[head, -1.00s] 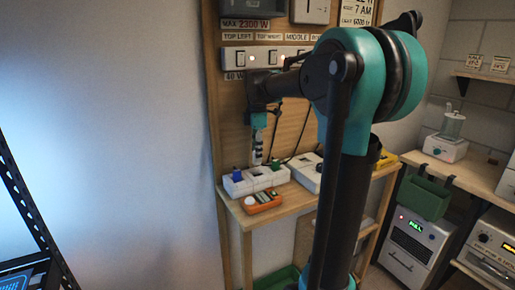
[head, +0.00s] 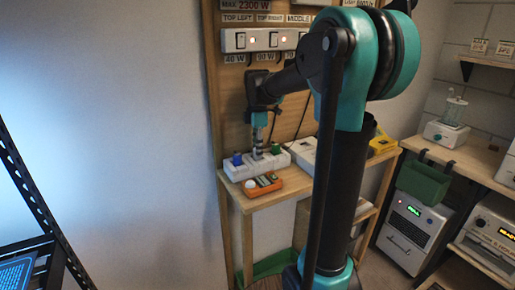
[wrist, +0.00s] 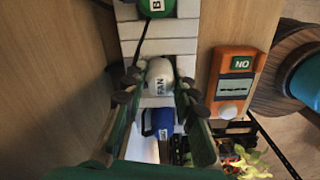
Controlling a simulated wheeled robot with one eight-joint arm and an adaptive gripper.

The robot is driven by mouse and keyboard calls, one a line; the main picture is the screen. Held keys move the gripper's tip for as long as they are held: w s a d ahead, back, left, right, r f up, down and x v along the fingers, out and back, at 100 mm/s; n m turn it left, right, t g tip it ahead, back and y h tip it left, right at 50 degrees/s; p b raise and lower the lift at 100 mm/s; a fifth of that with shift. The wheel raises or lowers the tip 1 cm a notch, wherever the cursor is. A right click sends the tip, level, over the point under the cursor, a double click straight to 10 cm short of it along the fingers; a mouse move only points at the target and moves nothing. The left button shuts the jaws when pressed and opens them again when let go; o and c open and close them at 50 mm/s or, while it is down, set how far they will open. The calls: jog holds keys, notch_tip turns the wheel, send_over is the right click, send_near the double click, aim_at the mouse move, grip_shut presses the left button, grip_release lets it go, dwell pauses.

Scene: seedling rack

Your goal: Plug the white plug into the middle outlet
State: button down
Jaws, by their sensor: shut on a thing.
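The white plug (wrist: 160,80), marked FAN, is between the fingers of my gripper (wrist: 160,92) in the wrist view. My gripper is shut on it. The plug is over the middle part of the white power strip (wrist: 158,47), between a green plug (wrist: 157,7) and a blue plug (wrist: 158,122). I cannot tell whether it is fully seated. In the head view my gripper (head: 257,150) points down at the strip (head: 239,173), where the blue plug (head: 237,159) stands at the left; the white plug is hard to make out there.
An orange meter (wrist: 235,82) with a green NO label lies beside the strip on the wooden shelf. A switch panel (head: 262,40) is on the board above. A yellow item (head: 382,144) is further right on the shelf. Cables hang behind my gripper.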

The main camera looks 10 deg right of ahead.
jog(key=c, duration=1.1)
grip_release()
jog(key=shift+r, duration=0.15)
